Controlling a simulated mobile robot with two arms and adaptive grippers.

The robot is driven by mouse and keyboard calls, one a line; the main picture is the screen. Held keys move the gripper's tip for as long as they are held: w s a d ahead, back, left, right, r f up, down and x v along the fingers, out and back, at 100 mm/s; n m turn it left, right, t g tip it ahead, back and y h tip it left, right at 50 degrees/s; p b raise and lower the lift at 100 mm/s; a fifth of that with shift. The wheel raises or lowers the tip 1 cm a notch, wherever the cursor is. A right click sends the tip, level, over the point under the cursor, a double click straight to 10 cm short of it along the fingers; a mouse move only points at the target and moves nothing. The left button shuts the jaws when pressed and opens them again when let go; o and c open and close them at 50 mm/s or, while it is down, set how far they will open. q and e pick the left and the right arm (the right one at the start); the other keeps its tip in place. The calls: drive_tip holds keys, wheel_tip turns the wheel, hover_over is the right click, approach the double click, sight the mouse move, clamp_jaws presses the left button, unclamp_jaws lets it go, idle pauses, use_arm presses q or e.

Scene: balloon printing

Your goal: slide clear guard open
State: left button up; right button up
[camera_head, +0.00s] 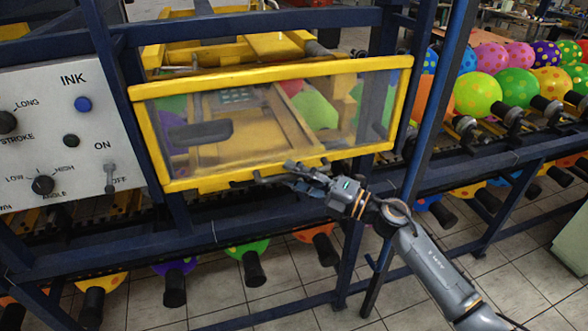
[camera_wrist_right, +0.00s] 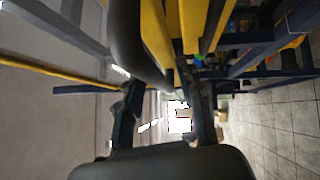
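The clear guard (camera_head: 352,105) is a see-through panel in a yellow frame on the front of the machine, and it stands across the opening. A dark handle-like shape (camera_head: 200,132) shows at the panel's left. My right gripper (camera_head: 297,176) is at the guard's bottom rail, right of its middle. In the right wrist view its fingers (camera_wrist_right: 162,112) are spread, with a visible gap between them. A dark curved bar (camera_wrist_right: 138,45) lies just beyond the left finger, close to the yellow frame; I cannot tell whether they touch. My left gripper is not in view.
A control panel (camera_head: 60,135) with knobs and a switch stands left of the guard. Blue posts and rails (camera_head: 430,110) frame the machine. Several colourful balloons (camera_head: 477,93) line a conveyor at right, and more hang below. Tiled floor (camera_head: 510,265) is open at lower right.

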drive_tip(key=shift+w+a, duration=0.15)
drive_tip(key=shift+a, duration=0.15)
clamp_jaws()
drive_tip(key=shift+d+r, duration=0.1)
drive_tip(key=shift+r, duration=0.05)
